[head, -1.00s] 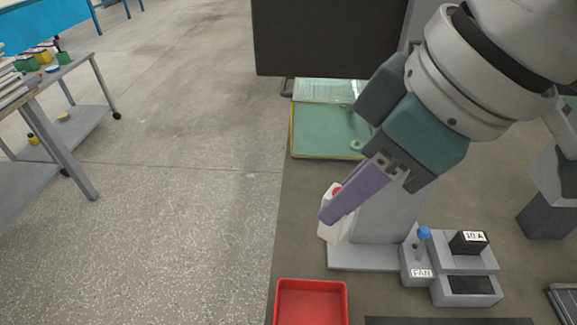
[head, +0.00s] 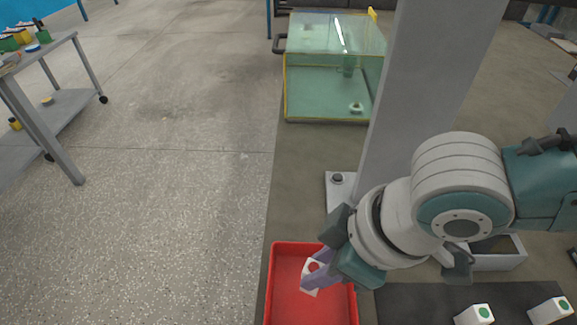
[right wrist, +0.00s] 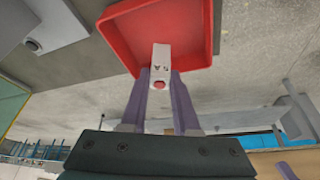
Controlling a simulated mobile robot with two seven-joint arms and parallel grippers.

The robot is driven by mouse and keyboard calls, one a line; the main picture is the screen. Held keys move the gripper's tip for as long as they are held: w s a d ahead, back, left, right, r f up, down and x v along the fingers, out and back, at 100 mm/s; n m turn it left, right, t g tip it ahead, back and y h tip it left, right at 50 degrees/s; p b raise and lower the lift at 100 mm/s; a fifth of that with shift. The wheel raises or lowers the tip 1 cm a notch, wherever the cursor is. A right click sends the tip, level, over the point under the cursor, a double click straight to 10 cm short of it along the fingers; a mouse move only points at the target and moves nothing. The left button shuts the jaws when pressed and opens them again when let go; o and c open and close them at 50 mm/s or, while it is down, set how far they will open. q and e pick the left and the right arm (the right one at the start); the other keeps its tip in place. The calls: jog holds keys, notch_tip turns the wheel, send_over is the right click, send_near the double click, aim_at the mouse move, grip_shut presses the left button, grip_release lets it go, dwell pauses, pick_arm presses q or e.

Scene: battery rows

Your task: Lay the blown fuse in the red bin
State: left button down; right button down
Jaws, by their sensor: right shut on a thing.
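The blown fuse is a small white block with a red dot (head: 308,287), shut between the purple fingers of my right gripper (head: 316,276). In the head view it shows over the inside of the red bin (head: 338,310), at the bottom centre. In the right wrist view the fuse (right wrist: 161,63) sits between the fingertips, with its red end toward the gripper and a dark label on one face. The red bin (right wrist: 115,27) lies beyond it there, and no gap or contact with the bin floor can be judged. My left gripper is not in view.
White blocks with green dots (head: 476,315) lie on a dark mat (head: 405,305) at the lower right. A grey housing (head: 500,262) is partly hidden behind my arm.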

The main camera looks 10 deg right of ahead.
jog(key=shift+f+b, duration=0.7)
jog(key=shift+f, duration=1.65)
